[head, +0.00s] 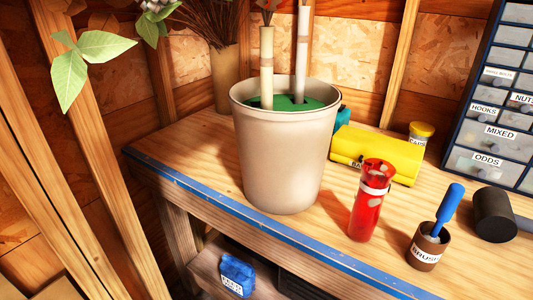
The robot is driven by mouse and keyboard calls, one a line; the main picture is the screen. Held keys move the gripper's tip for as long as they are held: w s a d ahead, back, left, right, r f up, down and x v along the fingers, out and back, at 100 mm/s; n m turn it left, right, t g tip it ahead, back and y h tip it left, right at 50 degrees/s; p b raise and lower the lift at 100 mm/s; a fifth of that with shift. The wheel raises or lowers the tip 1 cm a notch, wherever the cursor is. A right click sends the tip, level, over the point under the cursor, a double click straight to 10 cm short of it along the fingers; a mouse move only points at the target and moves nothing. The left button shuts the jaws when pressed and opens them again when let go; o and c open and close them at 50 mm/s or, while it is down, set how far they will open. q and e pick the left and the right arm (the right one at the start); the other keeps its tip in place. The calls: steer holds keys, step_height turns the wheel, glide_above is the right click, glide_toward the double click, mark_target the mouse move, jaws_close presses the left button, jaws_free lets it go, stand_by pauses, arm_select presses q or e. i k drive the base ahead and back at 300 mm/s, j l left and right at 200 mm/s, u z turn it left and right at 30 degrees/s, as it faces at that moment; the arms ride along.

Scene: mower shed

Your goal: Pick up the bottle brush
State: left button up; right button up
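The bottle brush cannot be told for certain. A blue handle (449,207) stands upright, leaning a little to the right, in a small brown cup (428,251) labelled with letters that read "BRUSH" or similar. The lower end of the handled thing is hidden inside the cup. The cup stands on the wooden bench (205,150) near its front right. Neither of my grippers shows in the head view.
A red bottle (364,212) stands just left of the cup. A large beige bucket (284,158) holds two pale upright rods. A yellow container (378,153) lies behind. A black mallet head (494,214) is at right, before the drawer cabinet (497,145).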

mark_target(455, 192)
steer(key=z, duration=1.3)
